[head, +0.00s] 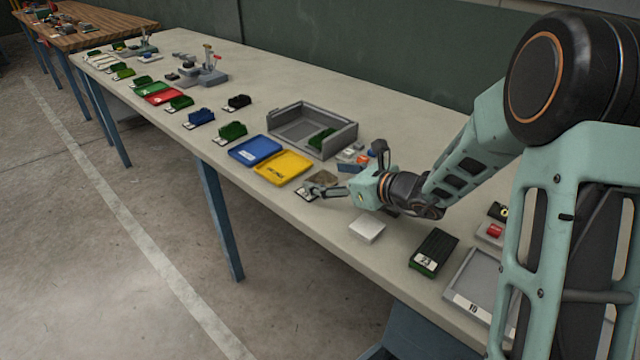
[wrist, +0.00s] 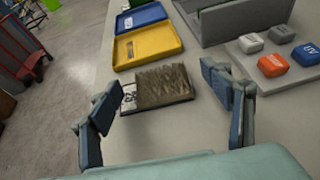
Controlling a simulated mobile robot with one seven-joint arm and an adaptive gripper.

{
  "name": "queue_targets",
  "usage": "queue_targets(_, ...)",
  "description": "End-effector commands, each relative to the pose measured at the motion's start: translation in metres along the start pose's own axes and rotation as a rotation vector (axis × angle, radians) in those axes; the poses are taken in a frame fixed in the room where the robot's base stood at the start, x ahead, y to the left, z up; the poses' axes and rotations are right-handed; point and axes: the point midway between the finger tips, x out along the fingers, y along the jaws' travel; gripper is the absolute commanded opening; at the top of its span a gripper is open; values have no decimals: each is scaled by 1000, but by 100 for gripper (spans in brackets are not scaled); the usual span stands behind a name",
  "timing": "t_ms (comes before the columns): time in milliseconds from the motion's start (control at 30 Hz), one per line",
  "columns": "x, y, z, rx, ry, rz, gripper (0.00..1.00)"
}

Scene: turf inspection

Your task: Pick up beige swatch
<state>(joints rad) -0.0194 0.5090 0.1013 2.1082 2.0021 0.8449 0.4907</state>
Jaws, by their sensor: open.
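The beige swatch (wrist: 163,84) is a flat dark-edged tile with brownish-beige turf and a white label at its left end. It lies on the table, and part of it shows in the head view (head: 323,178) beyond my gripper. My gripper (wrist: 162,92) is open and empty. In the wrist view one finger is left of the swatch and the other right of it. I cannot tell how high the fingertips are above the table. In the head view my gripper (head: 327,181) points left over the table.
A yellow tray (head: 283,167) and a blue tray (head: 255,151) lie beyond the swatch. A grey open bin (head: 345,138) stands behind them. Several small coloured blocks (wrist: 272,66) sit on a grey plate to the right. A white block (head: 367,229) lies nearer.

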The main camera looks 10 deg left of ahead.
Motion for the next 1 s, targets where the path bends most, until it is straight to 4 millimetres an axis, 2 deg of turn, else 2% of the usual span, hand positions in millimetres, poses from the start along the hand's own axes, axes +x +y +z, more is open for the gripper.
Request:
queue_targets(100,21,3,-2,0,0,4,72)
queue_targets(200,33,2,-2,0,0,2,72)
queue_targets(433,36,2,-1,0,0,1,72)
queue_targets(467,36,2,-1,0,0,1,71)
queue_targets(733,36,2,-1,0,0,1,42)
queue_targets(1000,35,2,-1,0,0,1,41)
